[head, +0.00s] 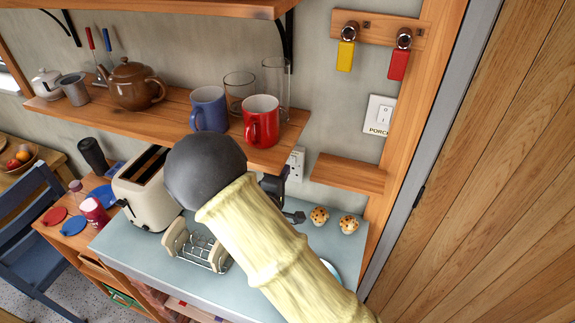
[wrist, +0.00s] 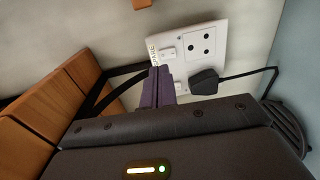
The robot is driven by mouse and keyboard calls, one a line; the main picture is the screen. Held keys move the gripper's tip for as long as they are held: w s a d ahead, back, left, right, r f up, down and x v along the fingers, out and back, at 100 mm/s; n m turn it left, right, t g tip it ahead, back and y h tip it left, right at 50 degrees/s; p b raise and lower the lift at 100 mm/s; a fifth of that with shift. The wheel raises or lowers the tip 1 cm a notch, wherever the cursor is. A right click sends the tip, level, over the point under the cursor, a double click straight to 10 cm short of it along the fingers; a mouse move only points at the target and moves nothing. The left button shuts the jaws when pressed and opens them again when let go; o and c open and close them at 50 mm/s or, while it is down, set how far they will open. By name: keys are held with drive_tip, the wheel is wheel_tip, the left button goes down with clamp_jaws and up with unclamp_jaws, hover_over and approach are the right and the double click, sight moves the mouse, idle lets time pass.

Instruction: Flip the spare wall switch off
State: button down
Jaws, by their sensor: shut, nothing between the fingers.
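A white double socket plate (wrist: 214,62) is on the wall in the wrist view, seen tilted. The upper socket is empty; a black plug (wrist: 205,80) fills the lower one. My gripper (wrist: 161,72) is shut and empty, its purple-grey fingertips just below the upper rocker and overlapping the plate's left side; contact is unclear. In the head view the socket plate (head: 296,160) shows partly under the shelf, my gripper mostly hidden by my arm.
A switch labelled PORCH (head: 379,114) is farther right. A shelf (head: 180,118) with a red mug (head: 261,122) and a blue mug (head: 209,109) overhangs the counter. A toaster (head: 146,188), toast rack (head: 195,246) and two muffins (head: 320,216) stand below.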

drive_tip(key=b+v, duration=0.2)
drive_tip(key=v, duration=0.7)
drive_tip(key=shift+s, duration=0.1)
drive_tip(key=shift+f, duration=0.1)
drive_tip(key=w+d+f+m+g+y, duration=0.2)
drive_tip(key=d+f+m+g+y, duration=0.2)
drive_tip(key=m+g+y, duration=0.2)
drive_tip(key=s+d+r+m+g+y, duration=0.1)
drive_tip(key=s+d+r+m+g, duration=0.1)
drive_tip(key=s+d+m+g, duration=0.5)
drive_tip(key=s+d, duration=0.4)
drive_tip(key=s, duration=0.4)
drive_tip(key=shift+d+r, duration=0.15)
drive_tip(key=shift+r, duration=0.25)
drive_tip(key=shift+w, duration=0.15)
